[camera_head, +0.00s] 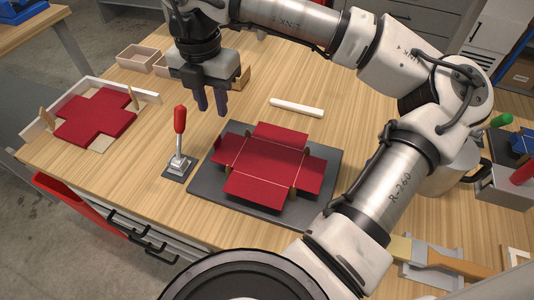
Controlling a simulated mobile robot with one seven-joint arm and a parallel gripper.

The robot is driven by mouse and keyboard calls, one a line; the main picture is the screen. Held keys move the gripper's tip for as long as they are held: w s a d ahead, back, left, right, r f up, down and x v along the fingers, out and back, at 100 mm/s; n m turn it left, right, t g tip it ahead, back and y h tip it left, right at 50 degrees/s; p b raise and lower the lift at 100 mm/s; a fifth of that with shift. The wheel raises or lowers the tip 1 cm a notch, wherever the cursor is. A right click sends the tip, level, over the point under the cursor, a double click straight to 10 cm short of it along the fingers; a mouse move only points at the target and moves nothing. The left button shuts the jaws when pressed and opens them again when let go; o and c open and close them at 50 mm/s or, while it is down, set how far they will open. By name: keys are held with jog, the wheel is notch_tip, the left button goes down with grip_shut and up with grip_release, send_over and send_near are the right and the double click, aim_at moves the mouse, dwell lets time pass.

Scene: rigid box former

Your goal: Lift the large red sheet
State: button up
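A red cross-shaped sheet or stack of sheets (95,116) lies flat at the left of the table, inside a pale wooden corner frame (139,90). A second red cross-shaped sheet (262,164) with crease lines lies on a dark grey plate (218,141) near the table's middle. Its flaps look slightly raised. I cannot tell for certain which of the two is the large one. My gripper (210,106) points down above the table, between the two red pieces and behind the lever. Its dark fingers are apart, with nothing between them.
A red-handled lever (180,140) stands upright just left of the plate. A white bar (297,107) lies behind the plate. Small wooden trays (139,57) stand at the back left. A wooden-handled tool (450,262) lies at the front right.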

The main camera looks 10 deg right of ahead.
notch_tip(320, 180, down, 9)
jog(key=shift+a+p, duration=0.1)
jog(key=shift+p, duration=1.05)
grip_shut()
